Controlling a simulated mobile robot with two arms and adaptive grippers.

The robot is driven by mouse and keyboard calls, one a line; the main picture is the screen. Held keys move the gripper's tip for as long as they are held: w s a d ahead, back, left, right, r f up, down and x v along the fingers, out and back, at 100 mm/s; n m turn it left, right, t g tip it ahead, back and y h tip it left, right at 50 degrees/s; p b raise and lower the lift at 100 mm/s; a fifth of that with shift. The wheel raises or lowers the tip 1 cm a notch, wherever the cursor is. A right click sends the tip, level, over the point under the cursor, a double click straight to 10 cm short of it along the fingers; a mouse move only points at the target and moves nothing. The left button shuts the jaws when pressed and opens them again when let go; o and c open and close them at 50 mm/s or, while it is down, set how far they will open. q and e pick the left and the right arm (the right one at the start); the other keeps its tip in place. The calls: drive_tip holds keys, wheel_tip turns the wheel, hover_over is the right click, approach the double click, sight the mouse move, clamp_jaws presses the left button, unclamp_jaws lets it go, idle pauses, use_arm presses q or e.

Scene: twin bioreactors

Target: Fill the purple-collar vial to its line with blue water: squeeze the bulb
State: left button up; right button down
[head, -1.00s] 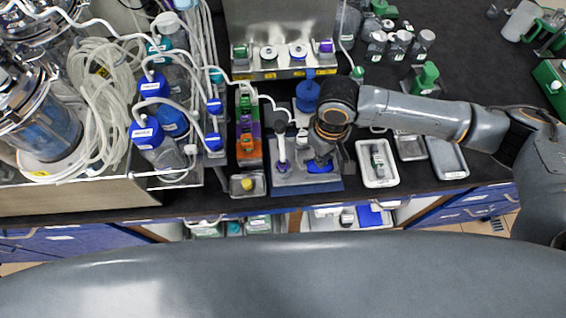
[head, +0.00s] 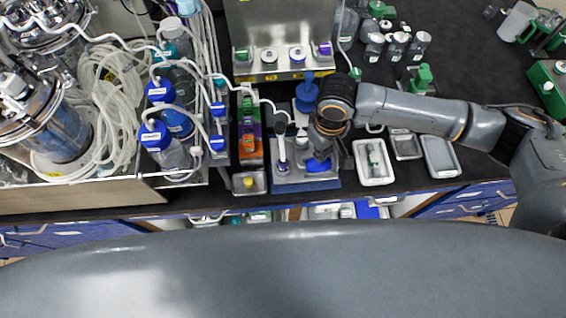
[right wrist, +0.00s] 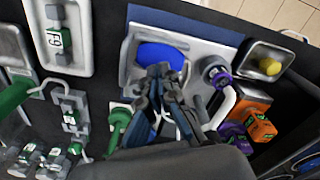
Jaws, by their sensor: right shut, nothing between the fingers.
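The blue bulb (head: 317,166) sits on the grey station with a blue base (head: 305,185) at the front of the bench. My right gripper (head: 322,153) is shut and empty, pointing down at the bulb. In the right wrist view the closed fingertips (right wrist: 160,72) overlap the near edge of the blue bulb (right wrist: 158,55); I cannot tell whether they press it. The purple-collar vial (head: 282,166) stands upright on the station, left of the bulb. Its purple collar also shows in the right wrist view (right wrist: 216,75); its fill level is too small to read. My left gripper is out of view.
A small tray with a yellow item (head: 249,183) and a rack of coloured blocks (head: 250,148) stand left. A white tray with a vial (head: 374,176) is right. Bottles with tubing (head: 165,145) crowd the left. A blue-topped bottle (head: 307,98) stands behind.

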idle(0.4)
drive_tip(key=shift+f, duration=1.6)
drive_tip(key=shift+r+p, duration=1.65)
drive_tip(key=shift+p, duration=0.45)
drive_tip(key=shift+f, duration=0.15)
